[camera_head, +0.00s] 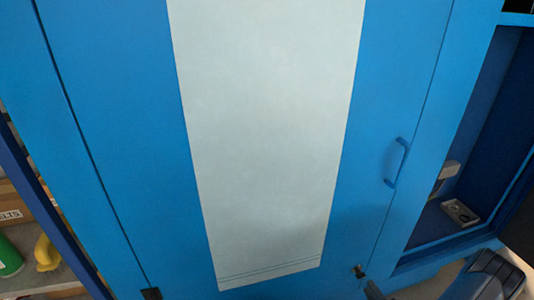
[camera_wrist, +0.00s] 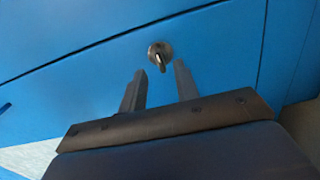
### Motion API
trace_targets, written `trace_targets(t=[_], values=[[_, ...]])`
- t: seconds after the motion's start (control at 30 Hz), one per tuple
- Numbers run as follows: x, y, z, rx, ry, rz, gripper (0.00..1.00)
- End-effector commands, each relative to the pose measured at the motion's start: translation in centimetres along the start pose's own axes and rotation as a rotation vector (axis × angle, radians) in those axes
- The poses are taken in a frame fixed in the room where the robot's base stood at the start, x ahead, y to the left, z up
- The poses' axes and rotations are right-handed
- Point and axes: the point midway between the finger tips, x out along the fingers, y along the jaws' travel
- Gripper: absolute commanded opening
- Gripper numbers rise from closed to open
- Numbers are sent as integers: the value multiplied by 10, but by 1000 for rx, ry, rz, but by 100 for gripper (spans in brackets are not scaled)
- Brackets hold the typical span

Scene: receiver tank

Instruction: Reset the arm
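My gripper (camera_wrist: 160,67) shows in the wrist view with its two dark fingers apart and nothing between them. A round metal knob or lock (camera_wrist: 160,53) on the blue cabinet front lies just past the fingertips; I cannot tell whether they touch it. In the head view a dark part of my arm (camera_head: 487,276) enters at the bottom right. A small dark knob (camera_head: 358,271) sits on the cabinet front to its left. The fingers are not clear in the head view.
A blue cabinet door (camera_head: 130,130) with a pale panel (camera_head: 270,140) fills most of the head view. A blue handle (camera_head: 397,162) sticks out on its right. An open blue compartment right of it holds a small metal box (camera_head: 460,212). A green bottle (camera_head: 8,258) stands on a shelf at left.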

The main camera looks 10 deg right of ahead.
Motion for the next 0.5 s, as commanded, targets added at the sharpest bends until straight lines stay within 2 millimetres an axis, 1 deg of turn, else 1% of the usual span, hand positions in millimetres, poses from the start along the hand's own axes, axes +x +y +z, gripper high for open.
trace_targets(t=[0.03,0.3,0.5], values=[[9,-2,0,-3,5,1,30],[51,-1,-1,-3,5,2,30],[48,2,0,-170,-1,1,30]])
